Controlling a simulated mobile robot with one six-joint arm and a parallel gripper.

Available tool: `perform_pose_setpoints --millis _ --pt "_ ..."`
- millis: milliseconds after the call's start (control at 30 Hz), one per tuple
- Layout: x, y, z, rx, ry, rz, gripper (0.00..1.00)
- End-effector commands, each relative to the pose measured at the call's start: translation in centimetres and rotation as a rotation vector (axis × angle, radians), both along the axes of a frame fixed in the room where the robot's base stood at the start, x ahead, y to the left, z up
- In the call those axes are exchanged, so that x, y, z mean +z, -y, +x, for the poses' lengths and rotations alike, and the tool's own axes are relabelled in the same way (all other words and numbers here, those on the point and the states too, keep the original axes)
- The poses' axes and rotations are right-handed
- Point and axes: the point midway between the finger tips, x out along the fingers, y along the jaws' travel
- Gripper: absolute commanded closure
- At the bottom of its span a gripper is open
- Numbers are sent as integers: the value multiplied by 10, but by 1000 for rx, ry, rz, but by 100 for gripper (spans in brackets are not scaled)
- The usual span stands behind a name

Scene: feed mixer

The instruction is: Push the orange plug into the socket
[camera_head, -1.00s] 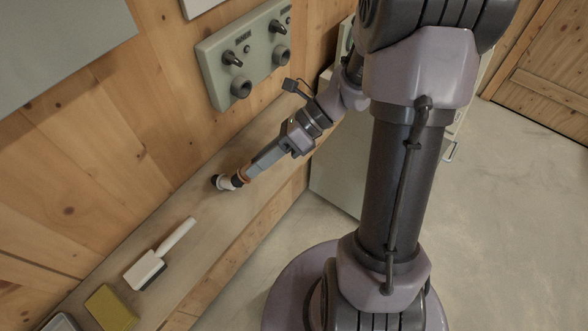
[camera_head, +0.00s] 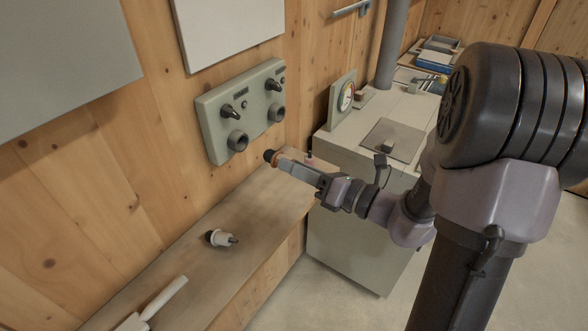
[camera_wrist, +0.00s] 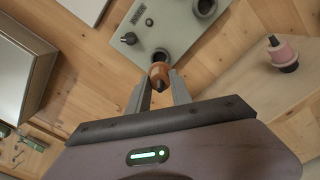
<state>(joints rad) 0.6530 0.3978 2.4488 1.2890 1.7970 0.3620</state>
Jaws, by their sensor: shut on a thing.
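The orange plug (camera_head: 275,158) has a dark tip and is held in my gripper (camera_head: 281,162), its tip pointing toward the wall panel. It also shows between the finger ends of my gripper (camera_wrist: 160,90) in the wrist view, as an orange-brown plug (camera_wrist: 159,74). The grey-green panel (camera_head: 212,112) carries two round dark sockets, a left socket (camera_head: 237,140) and a right socket (camera_head: 276,112). The plug is below and in front of the panel, apart from both sockets. Which socket is meant cannot be told.
A white plug (camera_head: 222,239) lies on the wooden bench (camera_head: 190,262), with a white-handled brush (camera_head: 165,297) further left. A grey cabinet (camera_head: 350,235) with a gauge (camera_head: 346,97) stands to the right.

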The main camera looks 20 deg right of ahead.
Motion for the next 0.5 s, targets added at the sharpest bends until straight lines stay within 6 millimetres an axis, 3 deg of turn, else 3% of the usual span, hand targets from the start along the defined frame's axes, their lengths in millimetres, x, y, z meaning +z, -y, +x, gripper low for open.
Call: perform_pose_setpoints --millis 500 --pt "1 -32 44 3 -2 1 100"
